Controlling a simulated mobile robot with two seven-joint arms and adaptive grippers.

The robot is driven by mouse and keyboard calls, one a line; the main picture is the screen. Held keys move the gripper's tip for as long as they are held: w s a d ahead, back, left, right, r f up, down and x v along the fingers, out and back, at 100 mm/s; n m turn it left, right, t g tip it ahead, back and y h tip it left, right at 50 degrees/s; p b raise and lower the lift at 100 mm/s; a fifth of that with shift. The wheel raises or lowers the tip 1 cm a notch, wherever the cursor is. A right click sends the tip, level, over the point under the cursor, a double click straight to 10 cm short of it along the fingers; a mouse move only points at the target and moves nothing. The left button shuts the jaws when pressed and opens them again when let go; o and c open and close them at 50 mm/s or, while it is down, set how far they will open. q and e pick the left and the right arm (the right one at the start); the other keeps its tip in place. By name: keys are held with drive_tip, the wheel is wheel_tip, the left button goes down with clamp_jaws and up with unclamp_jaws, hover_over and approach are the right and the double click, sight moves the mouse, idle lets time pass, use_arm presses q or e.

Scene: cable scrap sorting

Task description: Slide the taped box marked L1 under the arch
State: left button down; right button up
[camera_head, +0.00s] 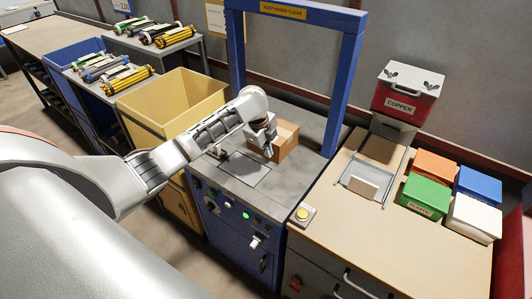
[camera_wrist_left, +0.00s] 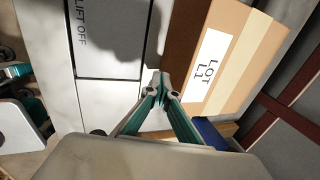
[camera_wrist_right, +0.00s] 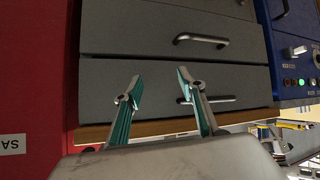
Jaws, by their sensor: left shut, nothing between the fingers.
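The taped cardboard box (camera_head: 285,138) stands on the grey top of the blue machine, beneath the blue arch (camera_head: 292,12). In the left wrist view the box (camera_wrist_left: 238,38) shows a white label reading LOT L1 and a pale tape strip. My left gripper (camera_head: 267,150) is at the near-left side of the box. In the left wrist view its fingertips (camera_wrist_left: 165,85) are shut together close to the box's labelled face; I cannot tell whether they touch it. My right gripper (camera_wrist_right: 156,90) is open and empty in front of grey drawers, out of the head view.
A flat panel marked LIFT OFF (camera_wrist_left: 108,35) lies in the machine top beside the box. A yellow bin (camera_head: 175,98) stands left of the machine. On the right, a wooden bench (camera_head: 330,225) holds a yellow button (camera_head: 303,213), a tray and coloured boxes.

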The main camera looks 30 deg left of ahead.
use_arm(q)
drive_tip(key=shift+s, duration=0.15)
drive_tip(key=shift+s+a+p, duration=0.1)
drive_tip(key=shift+s+p, duration=0.2)
drive_tip(key=shift+s, duration=0.2)
drive_tip(key=shift+a, duration=0.15)
drive_tip(key=shift+w+a, duration=0.15)
drive_tip(key=shift+a, duration=1.6)
drive_tip(key=shift+w+d, duration=0.15)
drive_tip(key=shift+w, duration=1.65)
drive_tip(key=shift+s, duration=0.15)
